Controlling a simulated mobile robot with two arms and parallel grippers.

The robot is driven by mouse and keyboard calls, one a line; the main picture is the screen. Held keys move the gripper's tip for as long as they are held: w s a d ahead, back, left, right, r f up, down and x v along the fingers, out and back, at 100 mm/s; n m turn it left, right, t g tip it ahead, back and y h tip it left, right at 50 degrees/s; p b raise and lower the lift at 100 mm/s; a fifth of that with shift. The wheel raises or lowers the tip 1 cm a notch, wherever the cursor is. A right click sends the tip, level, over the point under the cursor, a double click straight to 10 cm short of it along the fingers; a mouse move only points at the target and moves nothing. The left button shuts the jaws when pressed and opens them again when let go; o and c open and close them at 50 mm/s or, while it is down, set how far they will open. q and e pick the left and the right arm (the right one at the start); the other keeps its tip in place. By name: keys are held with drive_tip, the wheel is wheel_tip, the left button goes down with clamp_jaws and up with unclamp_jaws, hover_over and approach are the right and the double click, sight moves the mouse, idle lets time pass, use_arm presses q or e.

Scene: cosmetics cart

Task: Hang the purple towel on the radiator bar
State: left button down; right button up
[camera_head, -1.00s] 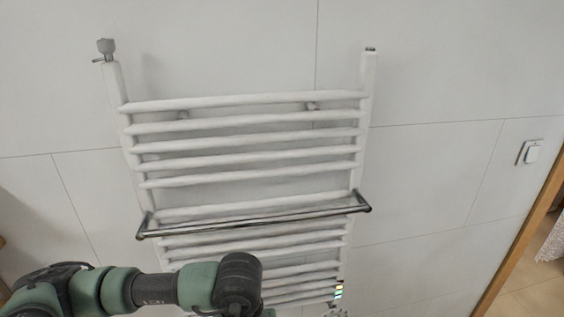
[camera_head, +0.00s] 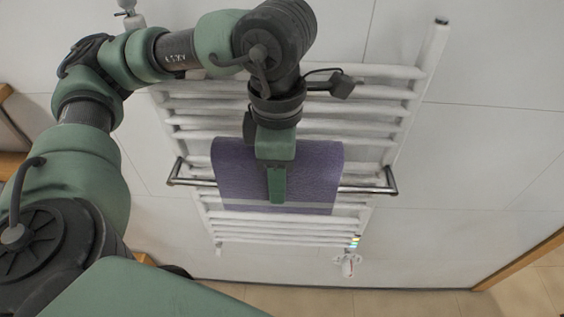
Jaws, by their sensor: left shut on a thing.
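The purple towel (camera_head: 317,172) hangs spread out in front of the white radiator (camera_head: 350,122), at the height of its metal bar (camera_head: 365,189). The bar shows on both sides of the towel, and the towel hides its middle. A pale stripe runs near the towel's lower edge. I cannot tell whether the towel lies over the bar or only in front of it. My left gripper (camera_head: 277,185) is shut on the towel, left of its middle, and points down. My right gripper is not in view.
The radiator's valve (camera_head: 347,262) is at its lower right, above the tiled floor (camera_head: 320,301). A wooden door frame (camera_head: 530,258) stands at the far right. The wall right of the radiator is clear.

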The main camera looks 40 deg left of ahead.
use_arm(q)
drive_tip(key=shift+w+a+p, duration=1.15)
drive_tip(key=shift+w+a, duration=1)
drive_tip(key=shift+w, duration=1.2)
wheel_tip(320, 180, down, 5)
drive_tip(key=b, duration=0.5)
drive_tip(key=shift+f+b, duration=0.2)
drive_tip(key=shift+b, duration=0.15)
wheel_tip(320, 180, down, 7)
drive_tip(key=b, duration=0.6)
drive_tip(key=shift+r+b, duration=0.15)
drive_tip(key=shift+b, duration=0.15)
wheel_tip(320, 180, down, 6)
drive_tip(key=b, duration=0.6)
drive_tip(key=shift+f+b, duration=0.2)
drive_tip(key=shift+b, duration=0.1)
drive_tip(key=c, duration=0.7)
unclamp_jaws()
